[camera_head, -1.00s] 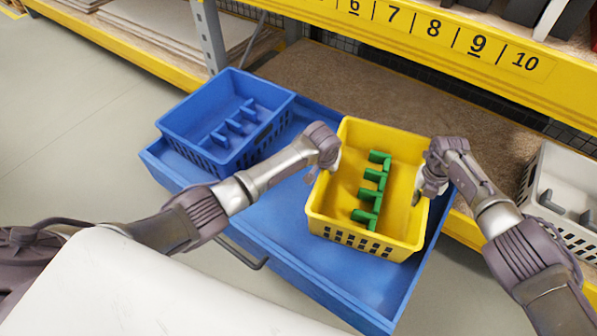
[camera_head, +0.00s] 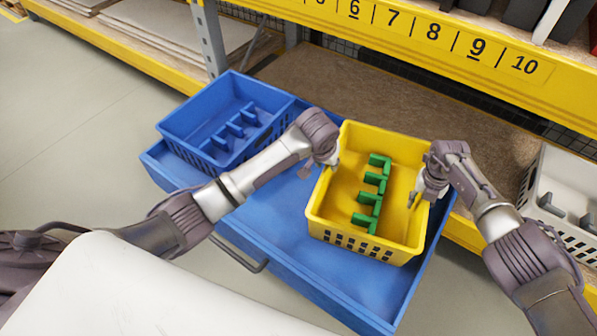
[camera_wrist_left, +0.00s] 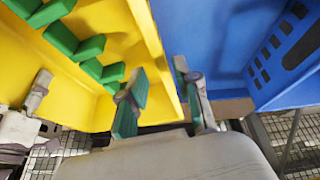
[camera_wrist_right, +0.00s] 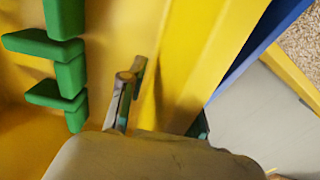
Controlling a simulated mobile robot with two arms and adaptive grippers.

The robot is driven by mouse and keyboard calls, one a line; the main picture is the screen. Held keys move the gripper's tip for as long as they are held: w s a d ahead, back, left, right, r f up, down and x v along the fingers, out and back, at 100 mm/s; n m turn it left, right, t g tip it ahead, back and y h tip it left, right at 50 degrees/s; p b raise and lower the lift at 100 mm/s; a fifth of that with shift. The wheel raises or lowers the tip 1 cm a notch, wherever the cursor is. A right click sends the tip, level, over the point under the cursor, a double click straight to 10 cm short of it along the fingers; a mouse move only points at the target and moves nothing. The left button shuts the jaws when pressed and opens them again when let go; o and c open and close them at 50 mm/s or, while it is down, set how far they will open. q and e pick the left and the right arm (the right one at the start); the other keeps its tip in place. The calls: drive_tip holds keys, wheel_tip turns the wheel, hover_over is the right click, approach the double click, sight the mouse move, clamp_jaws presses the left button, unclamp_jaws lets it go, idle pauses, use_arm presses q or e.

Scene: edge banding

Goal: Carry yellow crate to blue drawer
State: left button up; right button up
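The yellow crate (camera_head: 385,239) stands upright in the right part of the blue drawer (camera_head: 290,225), with a green toothed insert (camera_head: 371,195) inside. My left gripper (camera_head: 319,166) is at the crate's left wall. In the left wrist view its fingers (camera_wrist_left: 163,100) are apart, one on each side of the yellow wall. My right gripper (camera_head: 424,195) is at the crate's right wall. In the right wrist view its fingers (camera_wrist_right: 163,112) are also apart, with the yellow wall between them. The crate's underside is hidden.
A blue crate (camera_head: 207,163) with a blue insert stands in the drawer's left part. A grey-white crate (camera_head: 566,232) is at the right edge. A yellow numbered shelf beam (camera_head: 400,35) crosses above the brown board behind the drawer. Bare drawer floor lies between the crates.

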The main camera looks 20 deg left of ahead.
drive_tip(key=shift+r, duration=0.2)
wheel_tip(320, 180, up, 12)
drive_tip(key=shift+f, duration=0.25)
use_arm(q)
drive_tip(key=v, duration=0.4)
drive_tip(key=shift+r, duration=0.15)
drive_tip(key=shift+a, duration=0.1)
